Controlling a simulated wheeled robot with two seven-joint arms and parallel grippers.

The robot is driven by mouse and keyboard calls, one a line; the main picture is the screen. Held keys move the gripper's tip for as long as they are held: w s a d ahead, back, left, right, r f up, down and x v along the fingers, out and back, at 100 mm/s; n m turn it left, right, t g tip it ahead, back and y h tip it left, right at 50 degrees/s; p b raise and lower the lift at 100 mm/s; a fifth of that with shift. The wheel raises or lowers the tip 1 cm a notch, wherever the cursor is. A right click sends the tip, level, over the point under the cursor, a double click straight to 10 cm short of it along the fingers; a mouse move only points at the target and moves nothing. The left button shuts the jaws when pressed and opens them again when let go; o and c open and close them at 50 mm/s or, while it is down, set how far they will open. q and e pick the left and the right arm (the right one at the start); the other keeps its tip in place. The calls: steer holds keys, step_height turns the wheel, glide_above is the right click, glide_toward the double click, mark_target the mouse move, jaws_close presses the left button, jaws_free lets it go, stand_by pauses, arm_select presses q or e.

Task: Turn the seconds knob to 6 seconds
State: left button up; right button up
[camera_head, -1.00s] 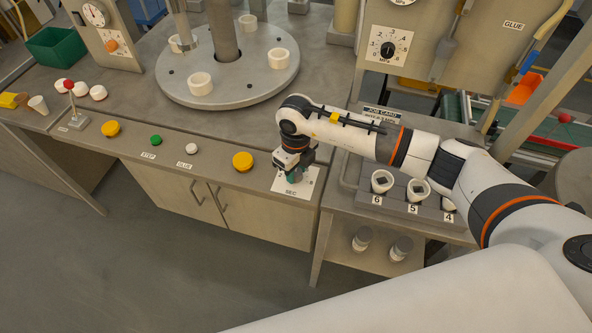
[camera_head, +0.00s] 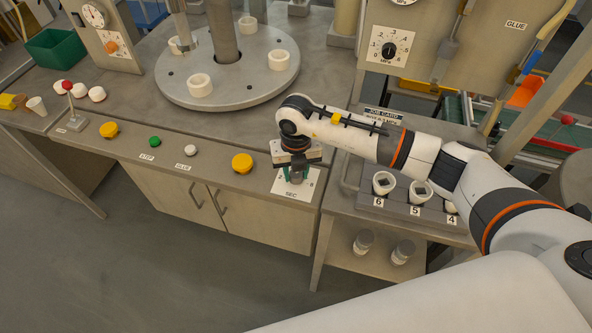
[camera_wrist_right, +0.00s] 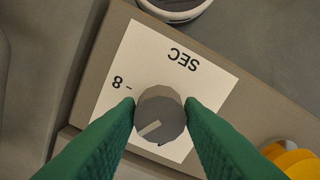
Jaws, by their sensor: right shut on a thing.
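The seconds knob (camera_wrist_right: 160,113) is a grey, faceted dial on a white plate marked SEC (camera_head: 309,189). Its pale pointer line slants to the lower left in the right wrist view. An upside-down 8 shows on the plate (camera_wrist_right: 125,65) to the left of the knob. The left finger and the knob hide other markings, so I cannot read the number at the pointer. My right gripper (camera_head: 295,176) points down over the plate, its green fingers (camera_wrist_right: 160,108) shut on opposite sides of the knob. My left gripper is not in view.
A yellow button (camera_head: 242,163) sits just left of the plate; white and green buttons are farther left. A rack with numbered cups (camera_head: 383,183) stands to the right. The round turntable (camera_head: 228,93) is behind. The counter's front edge is close to the plate.

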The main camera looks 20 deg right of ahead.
steer(key=shift+r, duration=0.1)
stand_by(0.4)
steer(key=o, duration=1)
step_height(320, 180, up, 12)
steer(key=b, duration=0.2)
steer(key=shift+b, duration=0.35)
